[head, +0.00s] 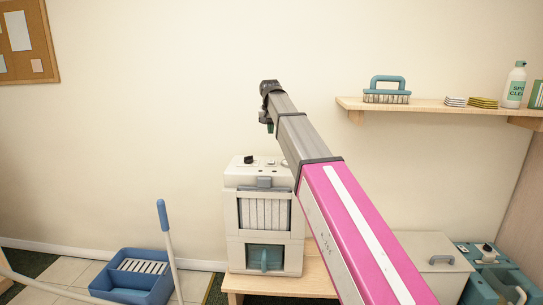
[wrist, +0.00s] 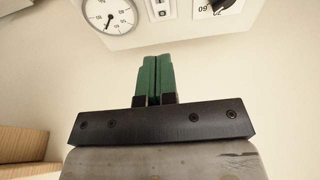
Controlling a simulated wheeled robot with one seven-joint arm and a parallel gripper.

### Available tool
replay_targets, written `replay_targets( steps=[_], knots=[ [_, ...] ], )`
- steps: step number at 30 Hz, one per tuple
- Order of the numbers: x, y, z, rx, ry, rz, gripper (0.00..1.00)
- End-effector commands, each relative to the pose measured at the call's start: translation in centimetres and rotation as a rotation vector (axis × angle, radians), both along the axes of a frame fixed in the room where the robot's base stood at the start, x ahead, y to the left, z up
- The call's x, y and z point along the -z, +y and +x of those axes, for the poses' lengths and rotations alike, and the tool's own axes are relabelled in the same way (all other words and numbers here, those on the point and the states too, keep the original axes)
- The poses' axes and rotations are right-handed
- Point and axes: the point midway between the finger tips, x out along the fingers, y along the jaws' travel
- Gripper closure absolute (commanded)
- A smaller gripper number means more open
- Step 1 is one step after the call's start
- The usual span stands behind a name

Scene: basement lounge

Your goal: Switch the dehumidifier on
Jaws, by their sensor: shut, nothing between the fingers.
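The white dehumidifier (head: 231,210) stands on a low wooden stand, with a grille and a blue-green tank window in front. Its top panel carries a black knob (head: 249,159); my arm covers part of its right side. In the wrist view the panel (wrist: 185,25) shows a round gauge (wrist: 110,15), a small switch-like part (wrist: 161,9) and a dark knob (wrist: 224,3), cut off at the top edge. My gripper (head: 270,129) is above the dehumidifier. Its green fingers (wrist: 158,57) are shut and empty, pointing towards the panel, apparently not touching it. The switch's position is unclear.
The wooden stand (head: 280,285) is under the dehumidifier. A blue mop bucket (head: 130,280) with a blue-handled mop (head: 163,218) is at the left. A wall shelf (head: 430,106) with a brush and bottle is at the right.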

Motion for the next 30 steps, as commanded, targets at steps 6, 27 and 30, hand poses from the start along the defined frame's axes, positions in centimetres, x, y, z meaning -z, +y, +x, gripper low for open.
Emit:
replay_targets(
  steps=[6, 27, 30],
  knots=[
    [-0.1, 0.0, 0.0, 0.000, 0.000, 0.000, 1.00],
    [7.8, -0.1, 1.8, 0.000, 0.001, 0.000, 1.00],
    [9.5, -0.1, 2.3, 0.000, 0.001, 0.000, 1.00]
  ],
)
